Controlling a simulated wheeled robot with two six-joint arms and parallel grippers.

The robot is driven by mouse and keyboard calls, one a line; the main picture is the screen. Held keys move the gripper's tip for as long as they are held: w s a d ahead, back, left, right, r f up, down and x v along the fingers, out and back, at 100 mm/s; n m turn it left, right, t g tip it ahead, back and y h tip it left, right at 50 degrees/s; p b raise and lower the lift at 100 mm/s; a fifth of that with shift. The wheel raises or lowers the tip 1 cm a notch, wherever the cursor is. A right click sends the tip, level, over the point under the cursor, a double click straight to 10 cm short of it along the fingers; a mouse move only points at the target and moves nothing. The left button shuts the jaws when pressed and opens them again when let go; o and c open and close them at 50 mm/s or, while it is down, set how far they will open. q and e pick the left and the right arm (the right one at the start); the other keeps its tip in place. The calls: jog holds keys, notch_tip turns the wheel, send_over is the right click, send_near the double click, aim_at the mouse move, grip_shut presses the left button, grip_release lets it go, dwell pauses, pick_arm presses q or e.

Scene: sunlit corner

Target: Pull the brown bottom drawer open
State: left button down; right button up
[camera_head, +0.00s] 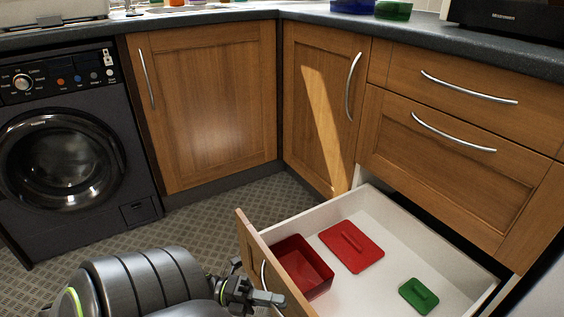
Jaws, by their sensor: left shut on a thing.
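The brown bottom drawer (252,243) stands pulled well out from the cabinet at the lower right, with its white inside showing. My left gripper (274,299) is at the drawer's front, shut on its silver curved handle (264,274). Part of the handle is hidden by the gripper and the lower picture edge. Inside the drawer are a red open box (303,268), a red flat lid with a grip (351,246) and a green lid (418,296). My right gripper is not in view.
Two shut brown drawers (455,165) are above the open one. Brown cupboard doors (208,110) and a black washing machine (70,150) line the left and back. Patterned floor (200,225) is free between them and the drawer. A dark worktop (230,14) runs above.

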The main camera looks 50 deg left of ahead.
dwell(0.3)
pick_arm(q)
jog(key=c, duration=1.4)
grip_release()
jog(key=v, duration=1.7)
jog(key=shift+s+a, duration=0.2)
